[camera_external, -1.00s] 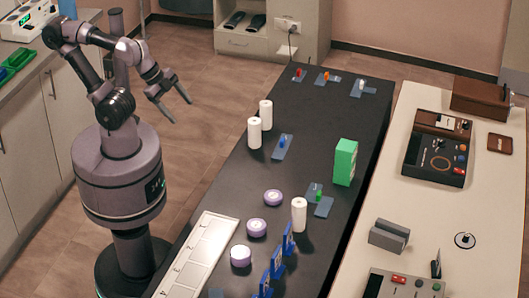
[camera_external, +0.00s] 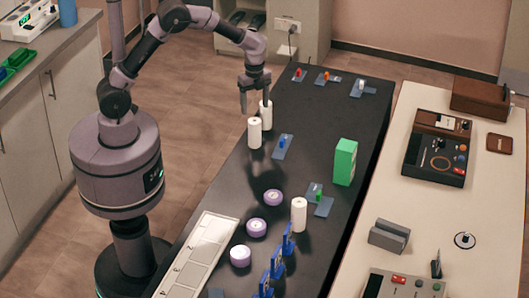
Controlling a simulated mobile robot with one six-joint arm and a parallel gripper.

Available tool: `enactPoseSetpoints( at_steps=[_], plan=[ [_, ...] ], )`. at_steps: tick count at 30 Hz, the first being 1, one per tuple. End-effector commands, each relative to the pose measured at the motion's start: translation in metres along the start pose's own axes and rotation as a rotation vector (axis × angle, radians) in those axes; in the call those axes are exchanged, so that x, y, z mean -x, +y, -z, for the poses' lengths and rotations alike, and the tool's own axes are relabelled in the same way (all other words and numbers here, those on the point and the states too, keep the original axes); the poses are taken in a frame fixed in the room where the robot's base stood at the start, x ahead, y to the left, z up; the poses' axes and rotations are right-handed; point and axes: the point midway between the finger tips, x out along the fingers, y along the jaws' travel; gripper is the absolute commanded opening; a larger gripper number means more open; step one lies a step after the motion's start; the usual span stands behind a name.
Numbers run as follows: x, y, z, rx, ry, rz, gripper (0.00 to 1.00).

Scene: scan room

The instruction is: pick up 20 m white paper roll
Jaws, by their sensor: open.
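Three white paper rolls stand upright on the black table (camera_external: 330,115). One roll (camera_external: 254,133) is near the table's left edge. A second roll (camera_external: 266,117) stands just behind it, and a third roll (camera_external: 299,215) is nearer the front. Any length marking is too small to read, so I cannot tell which is the 20 m roll. My gripper (camera_external: 254,104) points down, open and empty, over the two left rolls. Its right finger overlaps the top of the back left roll in the picture; whether they touch is unclear.
A blue card with a blue item (camera_external: 282,147) lies right of the left rolls. A green box (camera_external: 345,163) stands farther right. Purple-edged discs (camera_external: 273,197), blue stands (camera_external: 277,262) and a white slotted tray (camera_external: 203,250) occupy the front. The table's middle back is clear.

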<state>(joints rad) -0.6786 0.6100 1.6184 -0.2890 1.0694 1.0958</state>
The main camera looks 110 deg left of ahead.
Motion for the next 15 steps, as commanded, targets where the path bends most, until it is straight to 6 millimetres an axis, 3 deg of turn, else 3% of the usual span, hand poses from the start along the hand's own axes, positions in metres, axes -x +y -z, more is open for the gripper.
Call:
enactPoseSetpoints(
  at_steps=[1, 6, 15],
  plan=[
    [-0.023, 0.001, 0.0, 0.0, -0.001, -0.004, 0.68],
    [-0.07, 0.001, 0.001, 0.001, -0.001, -0.002, 0.68],
    [-0.105, 0.002, 0.001, 0.0, -0.001, 0.0, 0.68]
  ],
)
